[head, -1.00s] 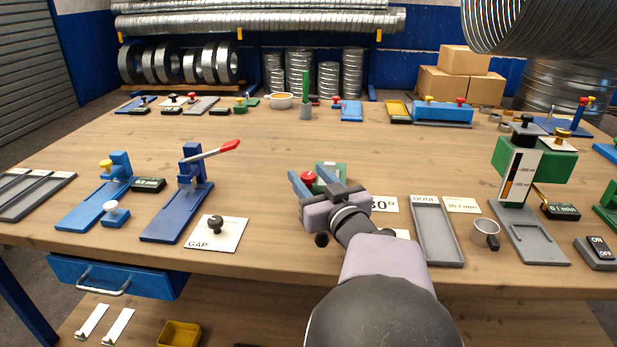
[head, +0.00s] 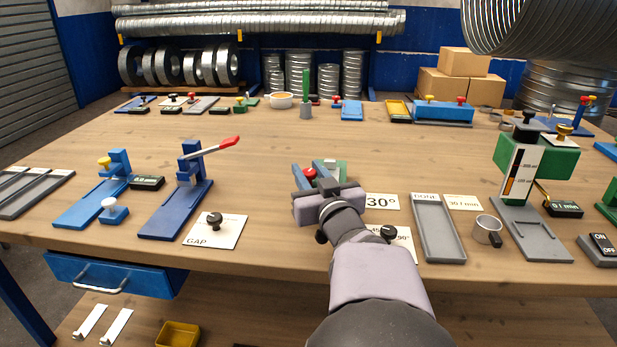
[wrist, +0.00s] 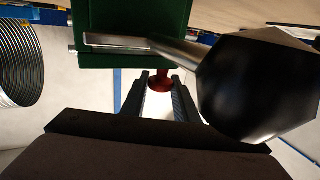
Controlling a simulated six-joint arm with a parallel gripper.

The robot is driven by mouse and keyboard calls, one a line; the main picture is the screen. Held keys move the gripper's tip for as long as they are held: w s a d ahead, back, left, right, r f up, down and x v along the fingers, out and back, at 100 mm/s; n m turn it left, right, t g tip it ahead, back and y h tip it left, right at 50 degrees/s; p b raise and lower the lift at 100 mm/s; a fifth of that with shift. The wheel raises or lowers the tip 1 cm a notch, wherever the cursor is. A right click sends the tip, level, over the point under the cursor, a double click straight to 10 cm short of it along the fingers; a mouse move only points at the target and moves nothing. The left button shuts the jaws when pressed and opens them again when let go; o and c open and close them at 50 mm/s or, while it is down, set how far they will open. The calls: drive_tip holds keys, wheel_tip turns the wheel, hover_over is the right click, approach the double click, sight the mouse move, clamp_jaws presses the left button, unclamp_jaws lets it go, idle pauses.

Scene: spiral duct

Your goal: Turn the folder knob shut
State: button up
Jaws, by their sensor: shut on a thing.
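The green folder (head: 340,170) stands at the middle of the bench, partly hidden behind my gripper in the head view. Its red knob (head: 310,174) shows between my fingers. In the wrist view the red knob (wrist: 161,82) sits between the two dark fingertips, under the folder's green body (wrist: 130,30). My gripper (head: 308,169) is shut on the red knob. A metal rod with a large black knob (wrist: 260,85) juts out close to the wrist camera. The contact faces of the fingers are hard to see.
An angle card reading 30° (head: 382,201) and a card with a black knob (head: 389,233) lie right of my gripper. A grey tray (head: 438,245) is beyond them. The GAP card (head: 228,236) and a blue clamp (head: 180,212) stand left.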

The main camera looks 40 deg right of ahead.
sight(309, 171)
drive_tip(key=m+h+b, duration=0.1)
drive_tip(key=h+b, duration=0.1)
drive_tip(key=b, duration=0.1)
drive_tip(key=shift+g, duration=0.4)
drive_tip(key=shift+m+h+b, duration=0.3)
drive_tip(key=shift+m+b, duration=0.1)
drive_tip(key=shift+b, duration=0.35)
drive_tip(key=shift+r, duration=0.15)
drive_tip(key=o, duration=1)
wheel_tip(309, 171, up, 10)
drive_tip(key=p, duration=0.8)
drive_tip(key=shift+p, duration=0.35)
drive_tip(key=shift+o, duration=0.2)
